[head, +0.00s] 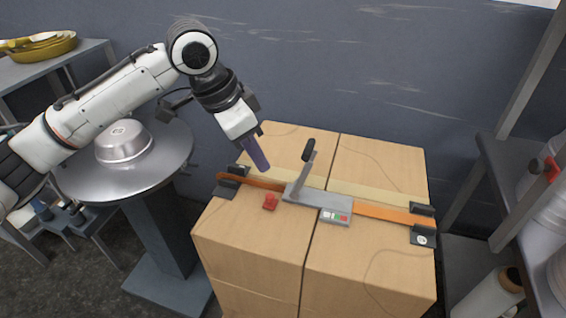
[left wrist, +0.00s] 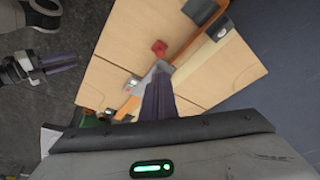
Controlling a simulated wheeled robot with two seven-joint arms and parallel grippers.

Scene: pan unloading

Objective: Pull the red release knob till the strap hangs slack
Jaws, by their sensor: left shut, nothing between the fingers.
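The red release knob (head: 270,202) sits on the box top, just in front of the orange strap (head: 380,214); it also shows in the left wrist view (left wrist: 159,47). The strap's left part bows upward near the box edge, and its right part lies flat. A grey ratchet (head: 313,200) with a raised black-tipped lever (head: 308,150) sits mid-strap. My left gripper (head: 261,165) is shut and empty, pointing down above the boxes, behind the knob and apart from it. My right gripper (left wrist: 60,68) shows only at the left of the left wrist view; its finger gap is unclear.
Large cardboard boxes (head: 250,240) carry the strap, with black corner guards (head: 423,236). A grey shelf (head: 510,180) stands at the right. The wall is close behind.

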